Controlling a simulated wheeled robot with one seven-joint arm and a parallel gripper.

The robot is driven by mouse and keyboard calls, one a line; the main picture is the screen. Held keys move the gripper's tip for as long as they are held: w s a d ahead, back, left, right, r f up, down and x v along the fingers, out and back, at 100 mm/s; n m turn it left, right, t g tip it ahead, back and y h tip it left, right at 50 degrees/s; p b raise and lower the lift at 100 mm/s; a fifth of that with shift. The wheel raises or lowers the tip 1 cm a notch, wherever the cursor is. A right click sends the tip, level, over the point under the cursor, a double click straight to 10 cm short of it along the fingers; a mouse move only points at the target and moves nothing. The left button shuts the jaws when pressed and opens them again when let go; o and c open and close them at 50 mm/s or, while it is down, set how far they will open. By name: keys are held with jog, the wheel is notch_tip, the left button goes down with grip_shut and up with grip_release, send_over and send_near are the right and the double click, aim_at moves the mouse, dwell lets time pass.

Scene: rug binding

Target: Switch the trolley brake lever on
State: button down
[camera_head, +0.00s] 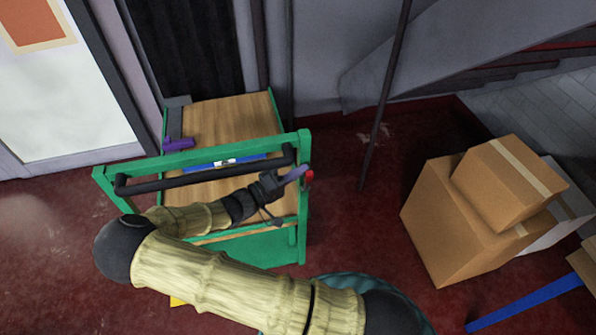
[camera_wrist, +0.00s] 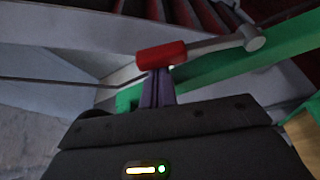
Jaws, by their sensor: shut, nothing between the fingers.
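The green trolley (camera_head: 100,185) has a wooden deck and a black push bar. The brake lever's red grip (camera_head: 309,177) shows at the right end of the trolley's frame. In the wrist view the red grip (camera_wrist: 162,55) sits on a grey metal rod (camera_wrist: 215,44) that runs right to a round pivot (camera_wrist: 252,38) by a green rail. My gripper (camera_head: 300,171) has its purple fingers shut and empty, close beside the grip. In the wrist view the fingertips (camera_wrist: 157,76) end right at the grip's lower edge; I cannot tell whether they touch it.
Stacked cardboard boxes (camera_head: 430,215) stand on the red floor at the right. A dark pole (camera_head: 385,95) rises behind the trolley. A purple-and-grey object (camera_head: 178,143) and a blue item (camera_head: 205,165) lie on the deck. Floor between trolley and boxes is mostly clear.

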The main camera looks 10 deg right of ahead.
jog(key=s+m+b, duration=0.1)
jog(key=s+f+m+h+b, duration=0.1)
jog(key=m, duration=0.1)
jog(key=shift+s, duration=0.25)
jog(key=s+f+m+g+h+b, duration=0.2)
jog(key=s+f+m+g+b, duration=0.2)
jog(key=m+b, duration=0.4)
jog(key=s+f+m, duration=0.1)
jog(key=m, duration=0.2)
jog(key=shift+s+f+m+g+h, duration=0.2)
jog(key=shift+m+g+h, duration=0.1)
jog(key=shift+m, duration=0.1)
jog(key=shift+f, duration=0.1)
jog(key=shift+f, duration=0.1)
